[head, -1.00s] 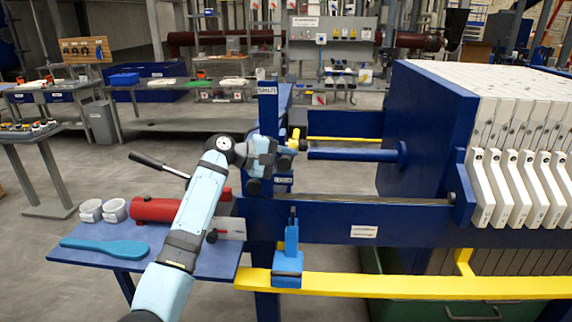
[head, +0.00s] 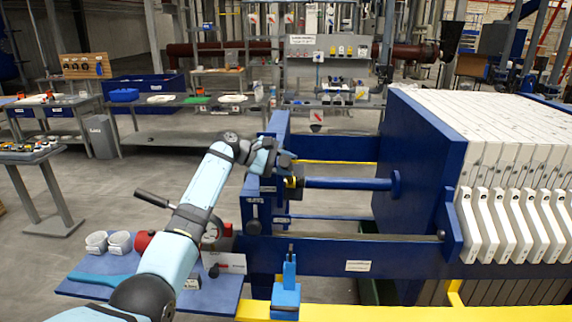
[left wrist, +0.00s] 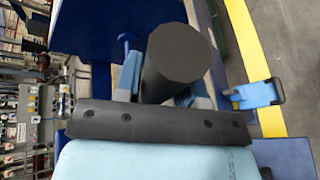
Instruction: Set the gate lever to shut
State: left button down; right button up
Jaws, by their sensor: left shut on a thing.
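My left gripper (head: 284,162) is at the dark blue post (head: 280,125) on the left end of the press. In the left wrist view its blue fingers stand on both sides of a dark round grip (left wrist: 180,60), which I take to be the gate lever's handle. The gripper is shut on it. In the head view the lever is mostly hidden by my gripper; a small yellow and black part (head: 290,183) shows just below the fingers. The SHUT label is not visible now. My right gripper is not in view.
A blue bracket (head: 286,295) stands on the yellow rail, also in the left wrist view (left wrist: 256,95). A blue rod (head: 345,184) runs to the press plate. My left arm passes over a side table with white cups (head: 119,242) and a black-handled tool (head: 152,198).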

pick_arm(q)
jog(key=shift+w+a+r, duration=0.1)
jog(key=shift+r, duration=0.45)
jog(key=c, duration=1)
grip_release()
jog(key=shift+o, duration=1.3)
jog(key=shift+w, duration=0.15)
jog(key=shift+f, duration=0.25)
jog(key=shift+a, duration=0.2)
jog(key=b+v, duration=0.3)
jog(key=v, duration=1)
jog(key=shift+r, duration=0.2)
